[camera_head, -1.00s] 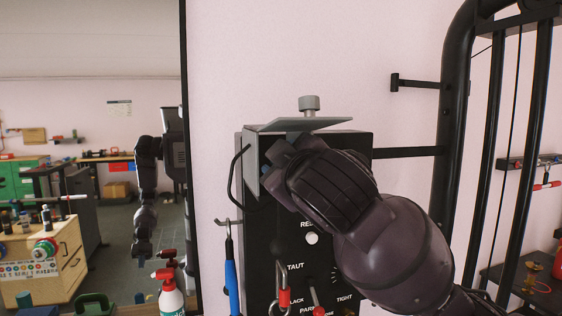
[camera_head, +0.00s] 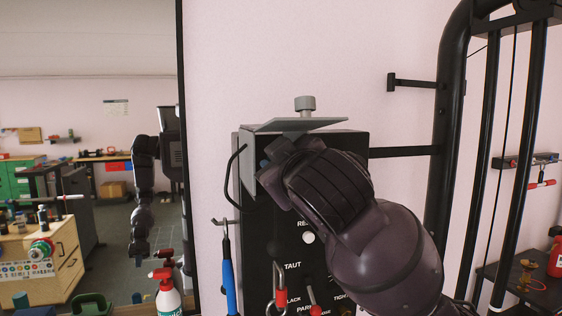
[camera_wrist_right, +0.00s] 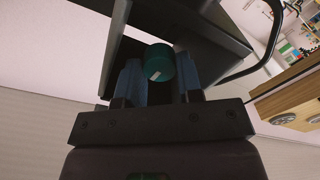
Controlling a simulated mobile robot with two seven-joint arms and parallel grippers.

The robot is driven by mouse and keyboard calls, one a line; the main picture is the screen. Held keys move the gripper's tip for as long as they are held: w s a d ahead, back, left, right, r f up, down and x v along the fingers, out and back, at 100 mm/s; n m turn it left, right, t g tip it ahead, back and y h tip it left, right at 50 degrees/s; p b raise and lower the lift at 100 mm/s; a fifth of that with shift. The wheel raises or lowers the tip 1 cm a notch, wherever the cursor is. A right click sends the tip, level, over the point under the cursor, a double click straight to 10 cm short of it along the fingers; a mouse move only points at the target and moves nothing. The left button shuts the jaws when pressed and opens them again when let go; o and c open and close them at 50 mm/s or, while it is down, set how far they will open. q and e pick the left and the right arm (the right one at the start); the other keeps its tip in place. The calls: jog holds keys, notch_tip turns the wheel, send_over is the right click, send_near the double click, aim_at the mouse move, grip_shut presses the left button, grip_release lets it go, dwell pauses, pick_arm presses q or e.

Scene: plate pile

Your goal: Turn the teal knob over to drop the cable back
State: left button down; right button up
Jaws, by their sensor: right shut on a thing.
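The teal knob (camera_wrist_right: 158,62) shows in the wrist view as a round teal piece with a pale mark, between the two blue fingers of my right gripper (camera_wrist_right: 160,85). The gripper is shut on it. In the head view my right gripper (camera_head: 276,156) is at the upper left of the black box (camera_head: 262,225), below the grey plate; my wrist hides the knob there. A black cable (camera_head: 231,180) loops along the box's left side. I cannot tell whether it is the task's cable. My left gripper is not directly in view.
A grey bolt (camera_head: 304,104) stands on the grey plate (camera_head: 300,125). Below my wrist are a white button (camera_head: 308,238) and red-sleeved levers (camera_head: 281,298). A blue-handled tool (camera_head: 228,275) hangs left; a spray bottle (camera_head: 166,292) stands lower left. A black frame (camera_head: 452,120) rises right.

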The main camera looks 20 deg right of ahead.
jog(key=m+p, duration=0.1)
jog(key=m, duration=0.4)
jog(key=shift+m, duration=0.3)
dwell(0.4)
jog(key=o, duration=0.6)
jog(key=shift+w, duration=0.1)
jog(key=shift+o, duration=0.2)
